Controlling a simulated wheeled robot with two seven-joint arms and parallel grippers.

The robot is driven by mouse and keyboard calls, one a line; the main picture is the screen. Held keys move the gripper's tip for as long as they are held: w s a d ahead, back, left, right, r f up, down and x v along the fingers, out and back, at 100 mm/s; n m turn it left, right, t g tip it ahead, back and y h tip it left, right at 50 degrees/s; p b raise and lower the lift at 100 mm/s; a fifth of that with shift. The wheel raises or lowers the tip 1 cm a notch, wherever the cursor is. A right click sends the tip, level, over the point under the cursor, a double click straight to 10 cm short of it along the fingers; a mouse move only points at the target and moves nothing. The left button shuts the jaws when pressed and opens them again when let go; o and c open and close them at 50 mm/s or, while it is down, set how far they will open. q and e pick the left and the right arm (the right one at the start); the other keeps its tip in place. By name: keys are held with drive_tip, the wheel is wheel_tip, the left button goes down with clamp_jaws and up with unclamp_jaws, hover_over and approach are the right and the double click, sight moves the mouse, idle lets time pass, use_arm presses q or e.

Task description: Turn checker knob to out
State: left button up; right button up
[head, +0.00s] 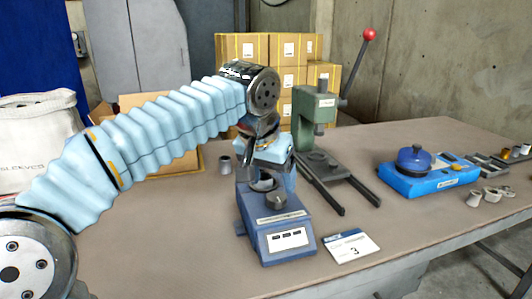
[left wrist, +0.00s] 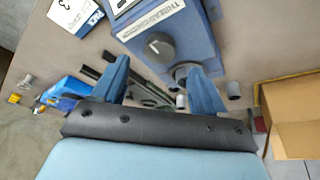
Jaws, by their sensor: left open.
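The checker (head: 287,225) is a blue box on the table with a label strip and a white panel on its front. Its dark grey round knob (head: 276,200) is on the upper part. In the left wrist view the knob (left wrist: 160,46) shows with a light pointer mark, beside lettering that starts "THREAD" on the checker (left wrist: 190,22). My left gripper (head: 266,172) is above and behind the knob, pointing down, open. In the left wrist view the fingers of the left gripper (left wrist: 160,78) are spread with nothing between them, apart from the knob. The right gripper is not in view.
A green press (head: 314,115) with a red-tipped lever stands behind the checker. A white card (head: 350,246) marked 3 lies at its right. A blue unit (head: 427,180) and small metal parts are further right. Cardboard boxes (head: 245,48) stand behind. The table's front left is clear.

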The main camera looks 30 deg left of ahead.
use_arm(q)
drive_tip(key=v, duration=0.8)
